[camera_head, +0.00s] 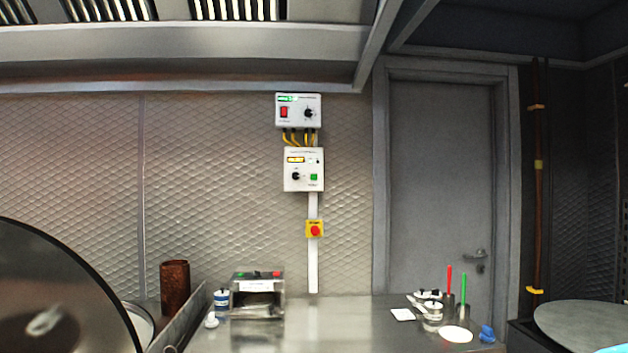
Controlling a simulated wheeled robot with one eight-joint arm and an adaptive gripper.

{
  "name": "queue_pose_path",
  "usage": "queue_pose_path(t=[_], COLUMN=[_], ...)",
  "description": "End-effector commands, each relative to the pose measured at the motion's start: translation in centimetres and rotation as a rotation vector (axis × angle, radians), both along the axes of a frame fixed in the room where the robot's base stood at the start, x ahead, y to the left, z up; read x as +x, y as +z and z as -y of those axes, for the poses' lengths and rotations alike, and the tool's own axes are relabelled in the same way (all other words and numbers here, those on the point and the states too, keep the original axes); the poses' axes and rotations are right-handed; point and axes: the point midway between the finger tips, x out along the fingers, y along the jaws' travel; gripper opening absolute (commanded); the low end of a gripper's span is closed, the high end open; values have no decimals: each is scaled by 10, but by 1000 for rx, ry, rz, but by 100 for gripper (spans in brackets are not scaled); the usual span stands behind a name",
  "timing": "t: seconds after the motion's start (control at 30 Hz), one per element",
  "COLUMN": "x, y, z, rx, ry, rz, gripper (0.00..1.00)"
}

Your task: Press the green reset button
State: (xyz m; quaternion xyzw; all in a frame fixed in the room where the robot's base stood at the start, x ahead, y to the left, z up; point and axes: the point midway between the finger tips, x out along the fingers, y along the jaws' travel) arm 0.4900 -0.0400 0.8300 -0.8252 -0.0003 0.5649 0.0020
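Any lettering by the button is too small to read. My gripper does not show in this view.
An upper white box (297,98) has a red switch. A red emergency button (315,230) on yellow hangs below. The steel counter (350,325) holds a metal box (257,299) with small coloured parts on top. A large dark disc (60,290) blocks the lower left.

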Motion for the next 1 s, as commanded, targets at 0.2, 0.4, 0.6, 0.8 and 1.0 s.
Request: queue_pose_path(t=[0.2, 0.4, 0.6, 0.8, 1.0], x=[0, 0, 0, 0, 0], y=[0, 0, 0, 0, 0], z=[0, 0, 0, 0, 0], rx=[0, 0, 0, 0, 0], ry=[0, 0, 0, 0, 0], rz=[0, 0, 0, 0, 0], gripper=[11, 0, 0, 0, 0])
